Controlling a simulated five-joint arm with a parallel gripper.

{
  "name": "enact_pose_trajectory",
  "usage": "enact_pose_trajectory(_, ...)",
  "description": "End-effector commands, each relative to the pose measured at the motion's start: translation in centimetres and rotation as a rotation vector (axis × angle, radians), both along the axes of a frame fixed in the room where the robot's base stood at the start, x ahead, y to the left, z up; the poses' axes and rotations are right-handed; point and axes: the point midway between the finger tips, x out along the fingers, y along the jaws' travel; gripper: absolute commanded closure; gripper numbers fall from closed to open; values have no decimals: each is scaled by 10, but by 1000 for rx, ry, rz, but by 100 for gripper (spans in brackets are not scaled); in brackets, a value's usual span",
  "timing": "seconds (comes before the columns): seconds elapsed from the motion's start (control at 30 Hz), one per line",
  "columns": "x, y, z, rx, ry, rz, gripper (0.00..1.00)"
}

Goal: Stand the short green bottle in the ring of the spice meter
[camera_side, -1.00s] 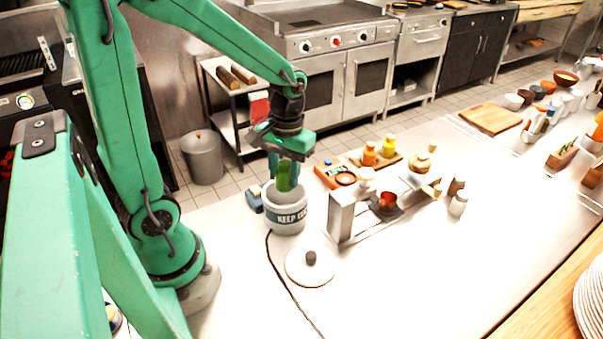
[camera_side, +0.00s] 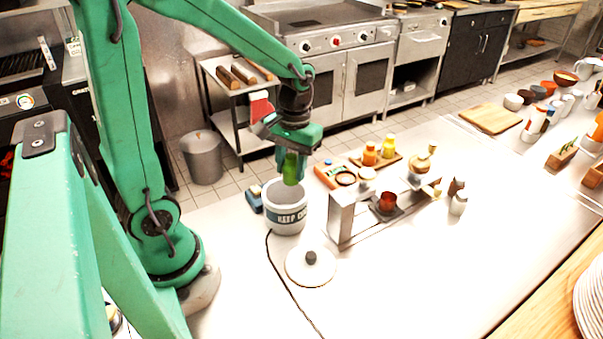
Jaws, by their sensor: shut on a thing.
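My gripper (camera_side: 290,158) is shut on the short green bottle (camera_side: 291,174). The fingers hide part of the bottle. A small orange-brown device with a dark ring, which looks like the spice meter (camera_side: 325,177), lies on the counter to the right of the bottle. Its ring (camera_side: 345,178) looks empty, and the bottle is apart from it.
A metal stand (camera_side: 342,217) with a red cup (camera_side: 387,202) stands right of the pot. Orange (camera_side: 370,155) and yellow (camera_side: 389,147) bottles stand on a board behind the meter. A white lid (camera_side: 310,268) and a dark cable lie in front.

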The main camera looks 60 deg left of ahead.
Motion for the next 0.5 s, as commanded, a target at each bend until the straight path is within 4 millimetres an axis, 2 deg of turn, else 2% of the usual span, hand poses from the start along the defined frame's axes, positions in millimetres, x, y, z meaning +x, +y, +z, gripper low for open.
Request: enact_pose_trajectory(0.5, 100, 12, 16, -13, -5, -182, 89)
